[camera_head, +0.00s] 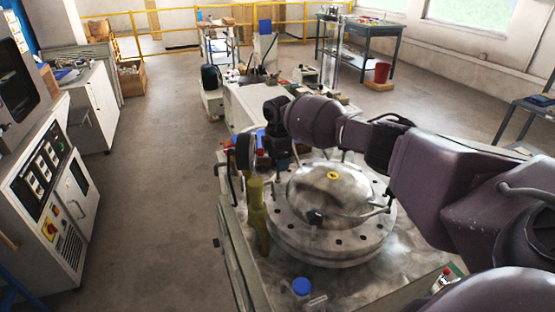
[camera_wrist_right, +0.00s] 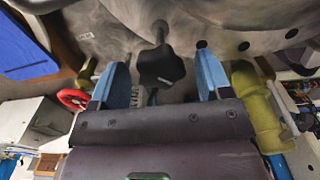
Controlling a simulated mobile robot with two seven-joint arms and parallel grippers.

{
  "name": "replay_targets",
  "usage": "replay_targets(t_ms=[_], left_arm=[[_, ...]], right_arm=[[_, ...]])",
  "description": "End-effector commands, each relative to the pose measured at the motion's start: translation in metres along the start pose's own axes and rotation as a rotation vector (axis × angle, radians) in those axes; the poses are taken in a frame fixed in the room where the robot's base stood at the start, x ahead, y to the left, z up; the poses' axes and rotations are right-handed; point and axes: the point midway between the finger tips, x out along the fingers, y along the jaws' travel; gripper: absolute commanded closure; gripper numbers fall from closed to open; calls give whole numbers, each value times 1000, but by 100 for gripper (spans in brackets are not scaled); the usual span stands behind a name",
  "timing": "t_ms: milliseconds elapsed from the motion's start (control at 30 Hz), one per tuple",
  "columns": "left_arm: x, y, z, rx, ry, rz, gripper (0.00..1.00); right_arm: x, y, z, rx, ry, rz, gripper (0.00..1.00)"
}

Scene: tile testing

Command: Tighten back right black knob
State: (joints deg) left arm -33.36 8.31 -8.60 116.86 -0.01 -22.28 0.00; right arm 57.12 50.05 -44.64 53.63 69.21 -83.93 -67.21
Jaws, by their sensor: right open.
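A black lobed knob (camera_wrist_right: 161,68) on a metal rod shows in the right wrist view, beside the metal surface of the tester. My right gripper (camera_wrist_right: 160,64) is open, its blue fingers on either side of the knob, with a gap visible on both sides. In the head view my right gripper (camera_head: 283,152) points down at the far left side of the domed metal lid (camera_head: 330,185); its fingertips and that knob are hard to make out. Another black knob (camera_head: 315,216) sits at the lid's near edge. My left gripper is not in view.
The lid lies on a round flange (camera_head: 330,250) with holes, on a metal bench top. A yellow-green post (camera_head: 257,215) and a gauge (camera_head: 245,150) stand at its left. A blue cap (camera_head: 301,286) is near the front. A red ring (camera_wrist_right: 73,98) shows in the wrist view.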

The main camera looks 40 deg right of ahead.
Motion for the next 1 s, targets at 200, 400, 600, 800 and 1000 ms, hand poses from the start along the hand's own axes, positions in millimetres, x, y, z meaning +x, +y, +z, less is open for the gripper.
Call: replay_targets(t_ms=[200,400,600,800,1000], left_arm=[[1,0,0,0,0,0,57],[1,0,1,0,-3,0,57],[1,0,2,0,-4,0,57],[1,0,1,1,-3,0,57],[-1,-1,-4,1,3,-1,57]], right_arm=[[1,0,0,0,0,0,29],[1,0,0,0,0,0,46],[1,0,0,0,0,0,76],[1,0,0,12,0,0,78],[-1,0,0,79,2,1,78]])
